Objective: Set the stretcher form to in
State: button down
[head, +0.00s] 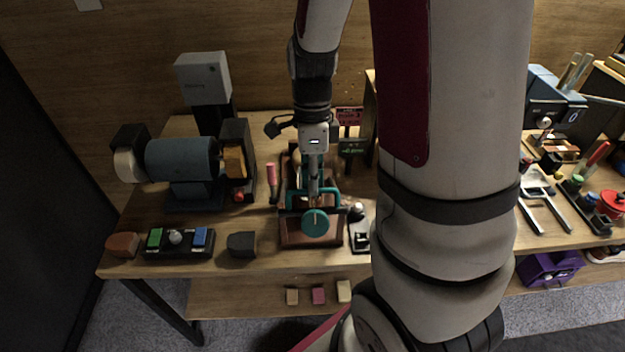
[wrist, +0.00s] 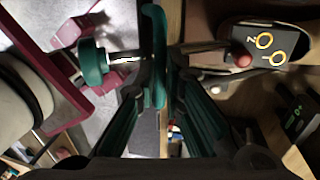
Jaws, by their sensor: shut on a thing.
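The stretcher device stands mid-bench in the head view, with a brown base (head: 310,240), a teal frame (head: 333,197) and a round teal knob (head: 315,222) at the front. My gripper (head: 313,190) comes down on it from above. In the wrist view my gripper (wrist: 163,72) has its fingertips close together at a teal curved bar (wrist: 156,35) and is shut on it. The teal knob (wrist: 94,62) sits left of it on a metal rod. A bar with a red ball end (wrist: 241,60) points right, by a dark plate (wrist: 265,45) with yellow marks.
A blue bench grinder (head: 182,160) is at left, with a button box (head: 178,241) in front. A small black device (head: 359,240) stands close right of the stretcher. My arm hides much of the right. Tools and a red pot (head: 611,205) lie farther right.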

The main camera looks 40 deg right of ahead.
jog(key=w+d+f+b, duration=0.2)
jog(key=w, duration=0.1)
jog(key=w+d+f+b, duration=0.2)
jog(key=w+f, duration=0.1)
jog(key=w, duration=0.1)
jog(key=w+d+f+b, duration=0.2)
jog(key=w+d, duration=0.1)
jog(key=shift+w+f, duration=0.25)
jog(key=shift+f, duration=0.1)
jog(key=c, duration=1.7)
grip_release()
jog(key=shift+f, duration=0.1)
jog(key=r, duration=0.4)
jog(key=w+d+r, duration=0.1)
jog(key=r, duration=0.3)
jog(key=w+r, duration=0.1)
jog(key=r, duration=0.3)
jog(key=shift+d, duration=0.15)
jog(key=shift+s, duration=0.1)
